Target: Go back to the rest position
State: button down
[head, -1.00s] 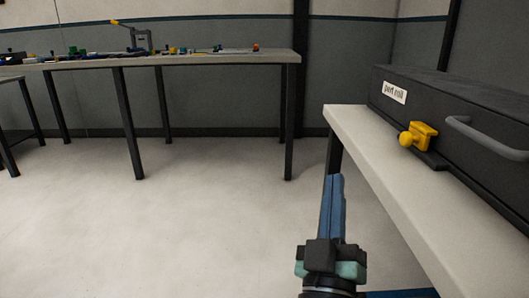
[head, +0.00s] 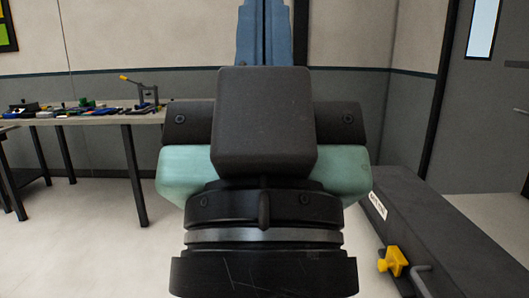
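My gripper (head: 264,32) is large and close in the middle of the head view. Its dark body and pale green sides fill the centre. Its long blue fingers point up and away and lie side by side against each other, with no gap showing between them. The fingertips are cut off by the top edge, so the very ends are hidden. Nothing shows held between the fingers. The gripper appears clear of the furniture.
A dark case (head: 425,228) with a white label, a yellow latch (head: 393,261) and a grey handle is at lower right, partly hidden by my gripper. A workbench (head: 100,119) with several small items stands at back left. A grey door (head: 500,120) is at right. Pale floor shows at left.

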notch_tip(320, 180, up, 22)
jog(key=p, duration=1.9)
jog(key=shift+f, duration=0.2)
jog(key=c, duration=1.6)
grip_release()
